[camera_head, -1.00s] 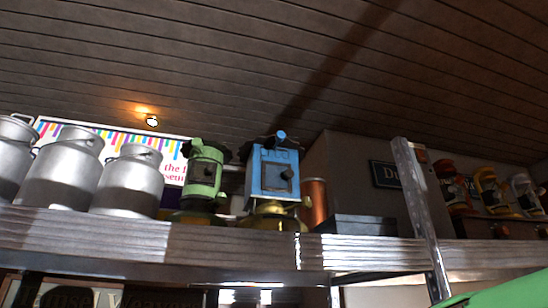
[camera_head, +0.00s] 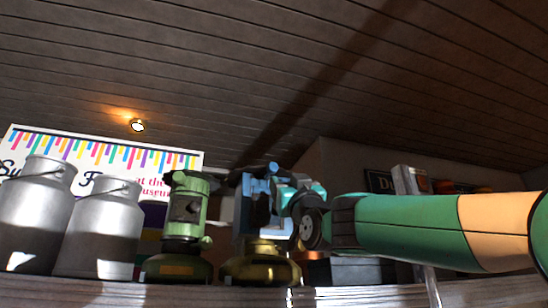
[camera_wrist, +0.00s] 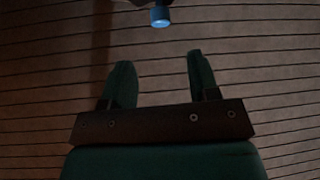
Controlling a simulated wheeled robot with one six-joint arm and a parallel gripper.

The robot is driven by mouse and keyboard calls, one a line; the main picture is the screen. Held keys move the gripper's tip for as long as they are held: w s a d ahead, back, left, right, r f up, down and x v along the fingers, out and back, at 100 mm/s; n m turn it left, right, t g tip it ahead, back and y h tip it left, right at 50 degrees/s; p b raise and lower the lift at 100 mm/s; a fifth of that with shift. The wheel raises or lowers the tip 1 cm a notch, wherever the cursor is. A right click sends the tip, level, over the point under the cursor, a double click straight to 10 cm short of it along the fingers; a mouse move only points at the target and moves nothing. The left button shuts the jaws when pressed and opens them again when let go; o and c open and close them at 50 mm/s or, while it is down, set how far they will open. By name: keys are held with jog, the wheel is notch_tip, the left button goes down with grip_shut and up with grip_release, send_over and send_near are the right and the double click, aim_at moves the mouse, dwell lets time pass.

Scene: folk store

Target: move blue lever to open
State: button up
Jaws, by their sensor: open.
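The blue lantern-like device (camera_head: 249,188) stands on a brass-coloured base on the shelf, and its right part is hidden behind my gripper. A small blue knob, which looks like the lever end, shows at the top edge of the wrist view (camera_wrist: 160,16). It lies beyond my fingertips and roughly centred between them, not touching either. My gripper (camera_wrist: 159,60) has its two green fingers apart with nothing between them. In the head view my gripper is close in front of the blue device's right side; contact cannot be told.
A green device (camera_head: 185,215) stands just left of the blue one. Metal milk cans (camera_head: 105,225) stand further left. A dark box (camera_head: 350,270) lies right of the blue device, below my arm, near a metal post (camera_head: 404,180). The space above is free up to the ceiling.

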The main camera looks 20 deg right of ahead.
aim_at(274, 169)
jog(key=p+x, duration=0.7)
jog(key=x, duration=0.2)
jog(key=shift+w+r, duration=0.15)
jog(key=shift+r, duration=0.2)
jog(key=shift+w+r+p, duration=0.25)
jog(key=shift+w+p, duration=0.25)
grip_shut()
jog(key=shift+d+f+b, duration=0.15)
jog(key=shift+d+b, duration=0.6)
jog(key=shift+b, duration=0.15)
grip_release()
jog(key=shift+d, duration=0.2)
jog(key=shift+a, duration=0.15)
